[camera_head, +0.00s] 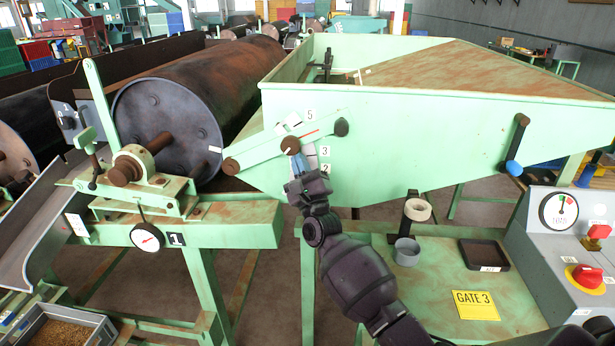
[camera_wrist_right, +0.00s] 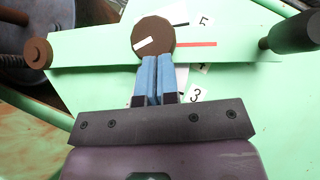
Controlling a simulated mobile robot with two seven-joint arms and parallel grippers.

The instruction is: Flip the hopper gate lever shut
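The pale green hopper (camera_head: 420,140) fills the right of the head view. On its side, a green bar (camera_head: 258,152) runs from a brown round end to a dark grip (camera_head: 341,127), past a brown disc (camera_head: 290,145) with a white mark. The disc and bar also show in the wrist view (camera_wrist_right: 153,38), with a red line and numbers beside them. A second dark lever with a blue knob (camera_head: 513,167) hangs down at the hopper's right. My right gripper (camera_head: 302,160) has its blue fingers together just below the disc; contact is unclear. My left gripper is out of view.
A dark drum (camera_head: 185,110) lies left of the hopper. A grey control box (camera_head: 560,260) stands right.

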